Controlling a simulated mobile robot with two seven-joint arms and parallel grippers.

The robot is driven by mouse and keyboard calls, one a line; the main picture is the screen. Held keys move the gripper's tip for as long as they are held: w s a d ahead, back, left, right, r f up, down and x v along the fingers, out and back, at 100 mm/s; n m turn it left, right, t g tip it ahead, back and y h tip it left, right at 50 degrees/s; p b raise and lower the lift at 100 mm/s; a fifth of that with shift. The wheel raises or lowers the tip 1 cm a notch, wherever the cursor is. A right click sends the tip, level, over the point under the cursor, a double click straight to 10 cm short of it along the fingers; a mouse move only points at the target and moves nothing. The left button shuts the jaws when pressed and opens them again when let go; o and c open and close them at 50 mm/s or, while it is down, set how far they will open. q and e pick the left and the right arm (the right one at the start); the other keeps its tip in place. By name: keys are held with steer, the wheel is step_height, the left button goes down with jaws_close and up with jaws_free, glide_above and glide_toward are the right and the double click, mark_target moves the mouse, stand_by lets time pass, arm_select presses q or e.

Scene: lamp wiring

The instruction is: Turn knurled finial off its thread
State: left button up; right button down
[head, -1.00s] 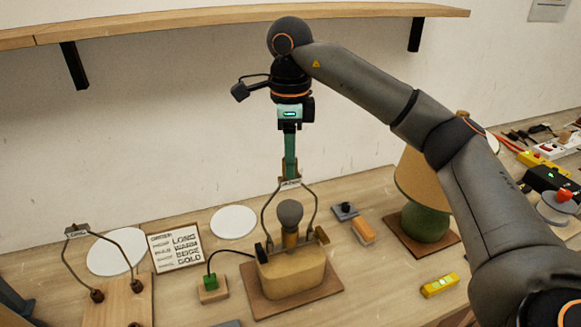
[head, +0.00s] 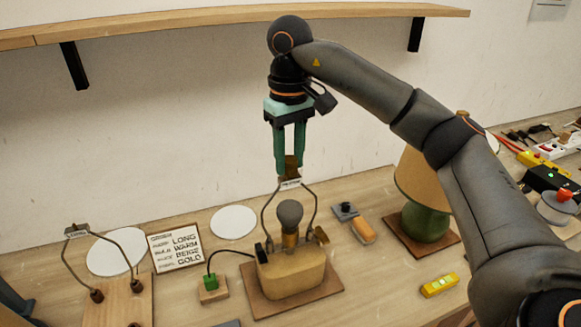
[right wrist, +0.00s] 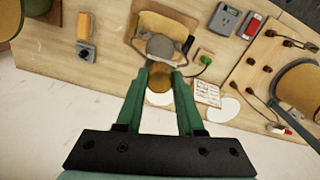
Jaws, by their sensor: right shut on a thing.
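The knurled finial (head: 291,167) is a brown-gold piece at the top of the wire harp (head: 265,215). It sits directly above the harp's small labelled plate (head: 290,184); I cannot tell whether thread shows between them. My right gripper (head: 290,165) points straight down from above, its green fingers shut on the finial. In the right wrist view the finial (right wrist: 159,82) shows gold between the fingertips. The harp stands around a grey bulb (head: 290,214) on a tan lamp base (head: 291,275). My left gripper is not in view.
A second harp (head: 128,250) on a wooden board stands at the left. A green-based lamp with a tan shade (head: 418,180) stands right, close to my right arm. A card (head: 175,247), a green connector block (head: 211,284) and a yellow level (head: 439,285) lie around the base.

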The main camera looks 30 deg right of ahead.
mark_target(289, 158)
steer(key=shift+r, duration=0.7)
stand_by(0.3)
steer(key=shift+r, duration=1.85)
